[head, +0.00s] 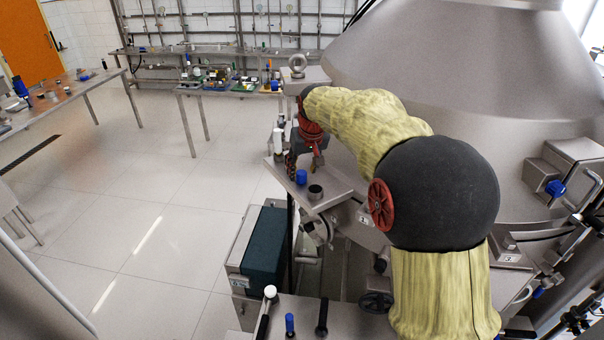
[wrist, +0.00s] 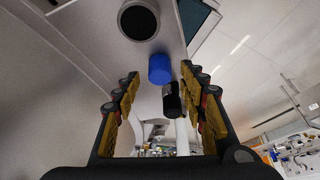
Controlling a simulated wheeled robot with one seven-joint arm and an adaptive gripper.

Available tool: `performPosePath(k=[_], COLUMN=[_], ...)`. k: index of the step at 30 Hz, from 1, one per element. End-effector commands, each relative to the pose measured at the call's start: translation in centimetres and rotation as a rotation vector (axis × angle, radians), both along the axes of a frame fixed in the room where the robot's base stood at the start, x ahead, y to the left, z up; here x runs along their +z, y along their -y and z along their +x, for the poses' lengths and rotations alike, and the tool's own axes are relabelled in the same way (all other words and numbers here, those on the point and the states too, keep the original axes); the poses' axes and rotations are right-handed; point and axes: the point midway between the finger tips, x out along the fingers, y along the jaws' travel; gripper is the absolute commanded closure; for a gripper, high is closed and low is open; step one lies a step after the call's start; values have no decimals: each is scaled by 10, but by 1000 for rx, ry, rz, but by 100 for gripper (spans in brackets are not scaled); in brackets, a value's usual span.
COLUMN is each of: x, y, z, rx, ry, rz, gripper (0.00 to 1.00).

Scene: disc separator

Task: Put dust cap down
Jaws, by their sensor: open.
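A blue cap (head: 300,177), which looks like the dust cap, stands on a small metal ledge (head: 330,193) beside the big steel machine. My gripper (head: 304,168) is above and just behind it. In the wrist view the blue cap (wrist: 160,69) is just beyond the open fingertips of my gripper (wrist: 158,86), and nothing is held. A dark short cylinder (wrist: 172,100) shows between the fingers; I cannot tell how far off it is. A dark round socket (head: 315,191) is next to the blue cap, and it also shows in the wrist view (wrist: 138,21).
The large steel separator (head: 450,70) fills the right side. A white-topped bottle (head: 278,140) stands close beside my gripper. A dark green case (head: 262,245) is below the ledge. The floor (head: 150,210) to the left is clear.

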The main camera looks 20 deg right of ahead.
Motion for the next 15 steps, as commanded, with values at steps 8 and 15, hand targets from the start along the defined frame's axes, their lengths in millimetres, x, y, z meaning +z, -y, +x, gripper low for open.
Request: performPosePath(k=[8, 15], x=[53, 80], y=[-3, -4], z=[-21, -32], rx=[0, 0], ry=[3, 1], rz=[0, 0], gripper=[58, 58])
